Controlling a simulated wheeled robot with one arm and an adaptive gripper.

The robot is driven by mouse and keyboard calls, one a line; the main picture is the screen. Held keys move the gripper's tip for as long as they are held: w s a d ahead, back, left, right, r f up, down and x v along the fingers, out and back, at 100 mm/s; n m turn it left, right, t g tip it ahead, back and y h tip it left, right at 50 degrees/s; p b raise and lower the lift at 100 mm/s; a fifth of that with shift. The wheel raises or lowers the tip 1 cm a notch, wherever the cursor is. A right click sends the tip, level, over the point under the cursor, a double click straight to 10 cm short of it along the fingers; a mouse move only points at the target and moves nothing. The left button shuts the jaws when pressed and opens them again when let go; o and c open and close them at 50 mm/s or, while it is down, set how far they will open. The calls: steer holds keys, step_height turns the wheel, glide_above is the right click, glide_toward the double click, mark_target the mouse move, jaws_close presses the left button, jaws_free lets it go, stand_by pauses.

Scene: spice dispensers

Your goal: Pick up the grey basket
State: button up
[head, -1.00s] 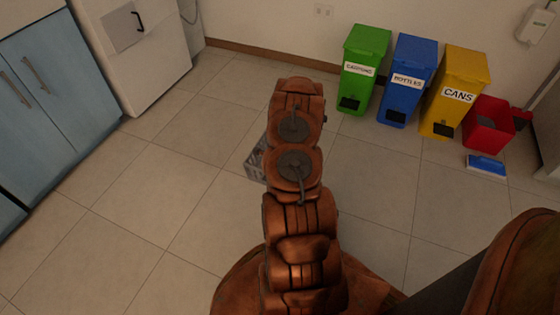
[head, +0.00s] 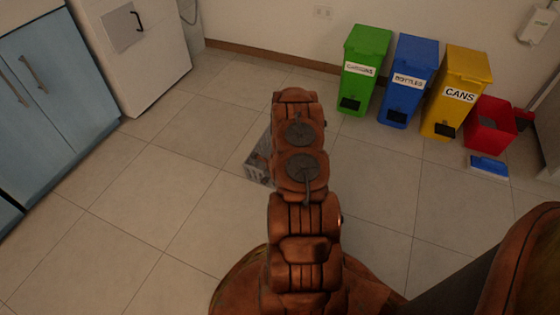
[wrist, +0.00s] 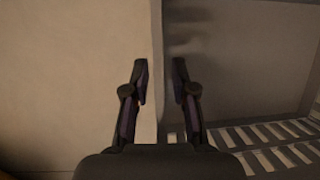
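The grey basket (head: 258,163) stands on the floor in the head view, mostly hidden behind my arm. In the wrist view the basket (wrist: 225,75) fills the right side, with its inner wall and slatted bottom showing. My gripper (wrist: 160,75) is open. Its two fingers appear on either side of the basket's near wall edge, the left finger over the floor side and the right finger over the inside. There is a gap between the fingers, and I cannot tell how deep they reach. The head view does not show the gripper, which is behind the arm.
Green (head: 365,70), blue (head: 408,80) and yellow (head: 457,92) bins stand along the back wall. A red bin (head: 489,124) and a blue dustpan-like item (head: 489,166) are at the right. Blue cabinets (head: 55,110) and a white appliance (head: 135,50) are left. The left floor is clear.

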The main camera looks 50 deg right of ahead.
jaws_close()
steer(key=shift+r, duration=0.1)
stand_by(0.5)
